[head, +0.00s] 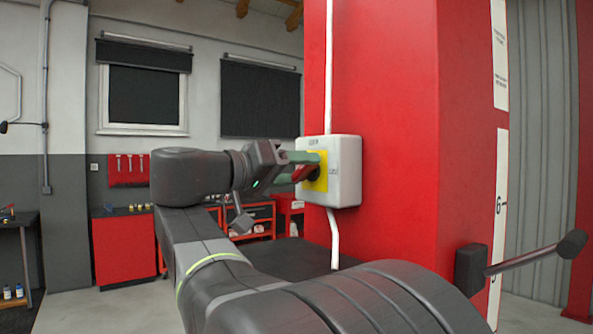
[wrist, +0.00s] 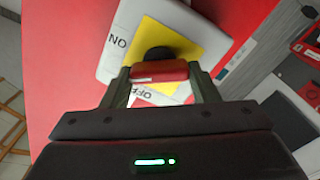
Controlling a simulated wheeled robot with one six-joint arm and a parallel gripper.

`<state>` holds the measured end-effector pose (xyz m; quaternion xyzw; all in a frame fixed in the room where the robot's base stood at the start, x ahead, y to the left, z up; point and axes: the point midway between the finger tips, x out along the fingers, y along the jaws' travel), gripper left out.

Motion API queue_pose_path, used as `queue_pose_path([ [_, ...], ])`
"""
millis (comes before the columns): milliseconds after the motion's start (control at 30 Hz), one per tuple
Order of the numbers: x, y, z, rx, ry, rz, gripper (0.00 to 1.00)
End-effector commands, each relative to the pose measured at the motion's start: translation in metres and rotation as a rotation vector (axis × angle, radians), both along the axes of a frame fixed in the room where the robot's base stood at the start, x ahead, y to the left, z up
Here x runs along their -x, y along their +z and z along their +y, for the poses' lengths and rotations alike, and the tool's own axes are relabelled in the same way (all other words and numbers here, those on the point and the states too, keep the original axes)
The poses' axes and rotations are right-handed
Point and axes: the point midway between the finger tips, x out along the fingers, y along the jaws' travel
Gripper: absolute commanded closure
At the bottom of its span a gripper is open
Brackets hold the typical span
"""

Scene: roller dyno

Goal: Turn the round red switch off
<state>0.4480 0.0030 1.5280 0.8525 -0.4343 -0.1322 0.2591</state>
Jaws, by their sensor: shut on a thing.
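The round red switch (head: 306,173) sits on a yellow plate (head: 320,171) on a white box (head: 347,172) fixed to the red pillar. In the wrist view its red handle (wrist: 160,71) lies between my two green fingers, with a dark round part behind it. My gripper (head: 303,166) is shut on the handle. The wrist view shows "ON" on the white box (wrist: 113,45) at the upper left and "OFF" on a white label (wrist: 158,95) just below the handle, partly hidden by it and the fingers.
The red pillar (head: 390,110) stands right behind the box, with white conduit (head: 334,240) running above and below it. A dark bar with a round end (head: 572,243) juts out at the lower right. Red cabinets (head: 124,245) stand at the back left.

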Motion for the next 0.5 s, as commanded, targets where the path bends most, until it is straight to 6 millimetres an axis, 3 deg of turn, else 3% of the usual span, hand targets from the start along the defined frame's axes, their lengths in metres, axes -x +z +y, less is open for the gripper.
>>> queue_pose_path([
  [500, -0.0011, 0.0009, 0.0008, 0.290, 0.000, 0.397, 0.68],
])
